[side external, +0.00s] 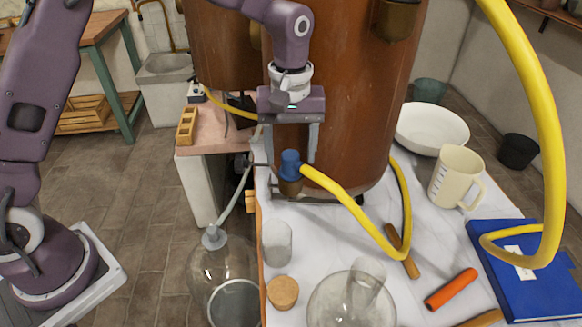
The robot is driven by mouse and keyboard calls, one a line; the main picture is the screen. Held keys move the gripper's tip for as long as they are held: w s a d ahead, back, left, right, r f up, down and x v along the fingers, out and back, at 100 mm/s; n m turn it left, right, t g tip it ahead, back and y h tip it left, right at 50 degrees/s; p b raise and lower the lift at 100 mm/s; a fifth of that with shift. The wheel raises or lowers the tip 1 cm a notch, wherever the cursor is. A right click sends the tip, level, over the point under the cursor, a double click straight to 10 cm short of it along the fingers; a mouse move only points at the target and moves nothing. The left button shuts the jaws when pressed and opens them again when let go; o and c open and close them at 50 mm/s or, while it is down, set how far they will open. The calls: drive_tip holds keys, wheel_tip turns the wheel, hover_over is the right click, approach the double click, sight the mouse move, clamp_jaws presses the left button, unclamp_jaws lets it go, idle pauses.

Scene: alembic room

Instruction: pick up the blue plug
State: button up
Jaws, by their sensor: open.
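The blue plug (291,161) shows near the middle of the side external view, in front of the big copper-brown vessel (345,140). A yellow hose (335,188) runs from its right side. My gripper (293,158) points down and is open, with one finger on each side of the plug in this view. I cannot tell whether either finger touches the plug.
A white worktop (335,222) holds a cork (283,292), clear glassware (350,302), a cream jug (456,178), a white bowl (430,130), an orange tube (451,289) and a blue book (540,280). The yellow hose loops across the right side. A glass flask (215,265) stands at lower left.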

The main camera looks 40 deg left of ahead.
drive_tip(key=shift+f, duration=0.85)
clamp_jaws()
wheel_tip(320, 180, up, 7)
drive_tip(key=shift+w+r, duration=0.1)
drive_tip(key=shift+r, duration=0.1)
drive_tip(key=s+d, duration=1.2)
drive_tip(key=s, duration=0.1)
drive_tip(key=shift+d+f, duration=0.15)
drive_tip(key=shift+d, duration=0.25)
